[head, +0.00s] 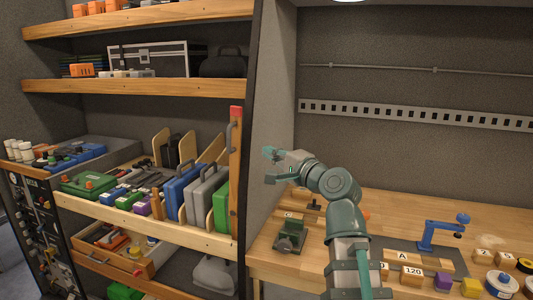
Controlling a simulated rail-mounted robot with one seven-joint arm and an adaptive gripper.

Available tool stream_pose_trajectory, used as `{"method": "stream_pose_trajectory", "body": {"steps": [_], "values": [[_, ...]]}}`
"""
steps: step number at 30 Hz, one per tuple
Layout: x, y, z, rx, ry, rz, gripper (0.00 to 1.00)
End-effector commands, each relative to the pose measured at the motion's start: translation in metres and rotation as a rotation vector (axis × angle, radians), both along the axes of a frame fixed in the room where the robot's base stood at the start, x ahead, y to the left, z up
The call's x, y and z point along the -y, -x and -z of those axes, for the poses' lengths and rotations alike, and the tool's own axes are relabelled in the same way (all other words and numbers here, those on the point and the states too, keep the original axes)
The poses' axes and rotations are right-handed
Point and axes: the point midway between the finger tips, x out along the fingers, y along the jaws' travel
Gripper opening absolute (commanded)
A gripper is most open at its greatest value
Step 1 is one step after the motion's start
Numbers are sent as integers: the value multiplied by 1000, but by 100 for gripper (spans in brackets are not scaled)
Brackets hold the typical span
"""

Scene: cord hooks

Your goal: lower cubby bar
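The cubby bar appears to be the upright wooden bar (236,185) at the right end of the middle shelf. It has a red tip (236,112) and a grey handle (229,137) on its left side. It stands nearly vertical beside the shelf's dark side edge. My gripper (267,165) is to the right of the bar, in front of the grey partition. Its two fingers are spread apart with nothing between them. It does not appear to touch the bar or its handle.
The middle shelf (150,225) holds upright blue, grey and green cases behind its wooden front edge. The dark side edge (250,120) of the rack lies between bar and gripper. On the workbench (267,262) are a green vise (290,236), a blue stand (440,232) and labelled blocks.

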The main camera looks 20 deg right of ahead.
Motion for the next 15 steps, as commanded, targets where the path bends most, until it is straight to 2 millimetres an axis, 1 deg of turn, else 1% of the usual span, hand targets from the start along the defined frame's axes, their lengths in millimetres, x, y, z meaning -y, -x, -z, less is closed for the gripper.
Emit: {"method": "stream_pose_trajectory", "body": {"steps": [1,12,13,15], "values": [[-4,-10,-3,-2,0,-3,0],[-28,-78,-7,-3,0,-3,0],[-31,-81,-7,-3,0,-3,0],[-42,-82,-7,-1,2,-3,0]]}}
